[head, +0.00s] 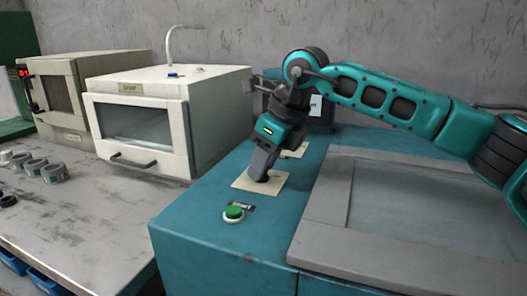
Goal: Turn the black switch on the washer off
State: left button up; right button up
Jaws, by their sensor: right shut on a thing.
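The teal washer (200,240) fills the middle and right foreground. On its top is a cream plate (243,184), and my right gripper (262,174) points down onto it, its fingers closed on the black switch there. The fingers hide most of the switch, so I cannot tell which way it is turned. My left gripper is not in view.
A second cream plate (294,151) lies behind the gripper. The washer's grey-framed lid (315,220) is to the right. A white oven-like machine (220,110) and another with a red display (24,72) stand left on a grey workbench (90,225) with several metal cups.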

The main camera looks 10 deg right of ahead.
jog(key=shift+r+n+g+y+p, duration=0.2)
jog(key=shift+n+g+y+p, duration=0.1)
jog(key=shift+n+p, duration=0.6)
jog(key=n+g+p, duration=0.1)
jog(key=n+p, duration=0.1)
jog(key=shift+w+n+y, duration=0.1)
jog(key=shift+n+y, duration=0.2)
jog(key=shift+n, duration=0.1)
jog(key=n+g+p, duration=0.1)
jog(key=n, duration=0.1)
jog(key=shift+w+n+p, duration=0.1)
jog(key=shift+n+p, duration=0.2)
jog(key=shift+p, duration=0.05)
jog(key=shift+f+n+g+p, duration=0.1)
jog(key=shift+n+g+p, duration=0.4)
jog(key=shift+n, duration=0.6)
jog(key=shift+d+n+p, duration=0.1)
jog(key=shift+n+p, duration=0.2)
jog(key=shift+n, duration=0.3)
jog(key=shift+w, duration=0.1)
